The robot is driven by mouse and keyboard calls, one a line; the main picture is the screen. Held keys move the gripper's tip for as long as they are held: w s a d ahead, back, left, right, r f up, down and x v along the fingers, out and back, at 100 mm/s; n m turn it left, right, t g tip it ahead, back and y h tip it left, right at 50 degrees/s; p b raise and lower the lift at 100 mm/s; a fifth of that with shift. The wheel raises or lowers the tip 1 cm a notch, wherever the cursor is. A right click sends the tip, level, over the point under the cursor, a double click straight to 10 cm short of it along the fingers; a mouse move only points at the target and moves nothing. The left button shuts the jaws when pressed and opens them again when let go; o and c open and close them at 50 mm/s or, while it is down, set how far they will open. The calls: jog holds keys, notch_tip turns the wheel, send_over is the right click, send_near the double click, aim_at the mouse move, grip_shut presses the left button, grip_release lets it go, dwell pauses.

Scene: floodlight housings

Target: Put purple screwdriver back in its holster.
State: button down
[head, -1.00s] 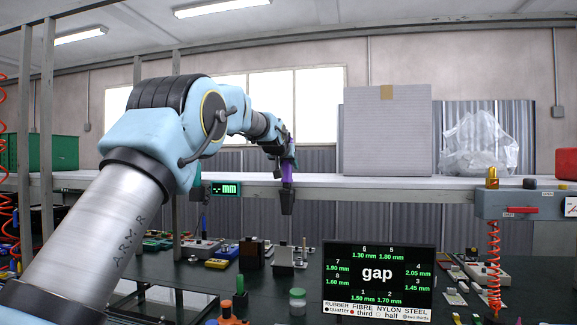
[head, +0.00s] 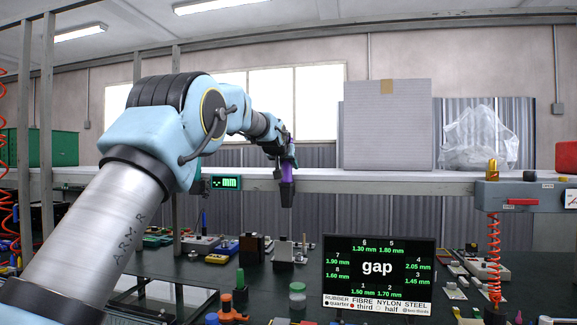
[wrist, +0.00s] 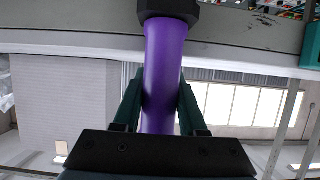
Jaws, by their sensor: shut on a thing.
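The purple screwdriver (head: 287,171) hangs roughly upright from my gripper (head: 287,156), its dark end pointing down in the head view. My gripper is shut on it. In the wrist view, the purple body (wrist: 164,55) passes between the two dark fingers of my gripper (wrist: 160,92), and a black collar (wrist: 168,9) is at its far end. In the head view, the screwdriver overlaps the shelf edge, well above the bench; its depth there is hard to judge. I cannot identify its holster among the dark blocks on the bench.
Behind is a pale shelf (head: 400,187) with a large grey box (head: 388,130) and a plastic bag (head: 478,140). A gap-display screen (head: 378,275) stands on the dark bench. Small blocks (head: 251,248) and a jar (head: 297,296) crowd the bench near it.

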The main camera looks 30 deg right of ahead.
jog(key=c, duration=0.8)
grip_release()
jog(key=o, duration=0.4)
jog(key=shift+f, duration=0.1)
jog(key=b+v, duration=0.4)
jog(key=v, duration=0.7)
jog(key=shift+b, duration=0.35)
